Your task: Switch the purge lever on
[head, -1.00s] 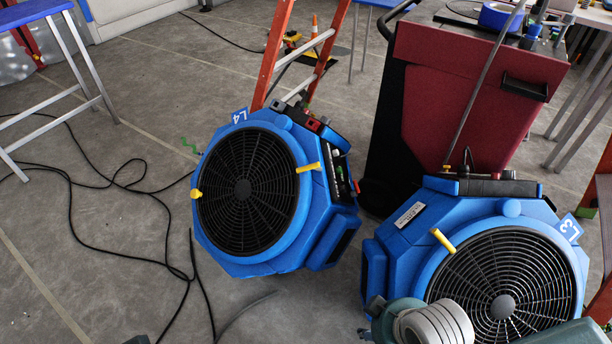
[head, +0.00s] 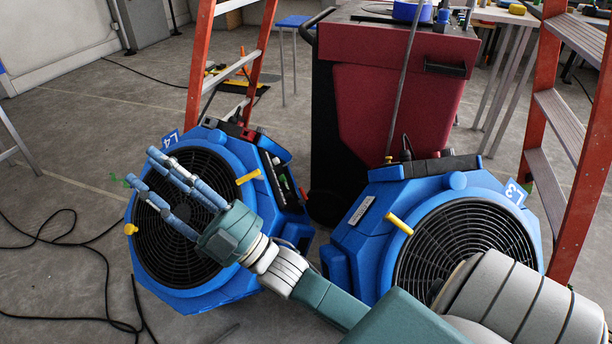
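Two blue fan units stand on the floor, the one marked L4 (head: 257,270) at left and the one marked L3 (head: 347,239) at right. A yellow lever (head: 248,177) sticks out at L4's upper right rim, and a similar yellow lever (head: 400,223) at L3's upper left. No part is legibly marked purge, so I cannot tell which is the purge lever. My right gripper (head: 143,167) is open and empty, its blue-grey fingers spread in front of L4's grille, left of L4's yellow lever. My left gripper is out of view.
A dark red machine (head: 375,110) stands behind the fans. Orange ladders rise behind L4 (head: 200,65) and at right (head: 583,170). Black cables (head: 75,235) lie on the floor at left. My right arm covers parts of both fans.

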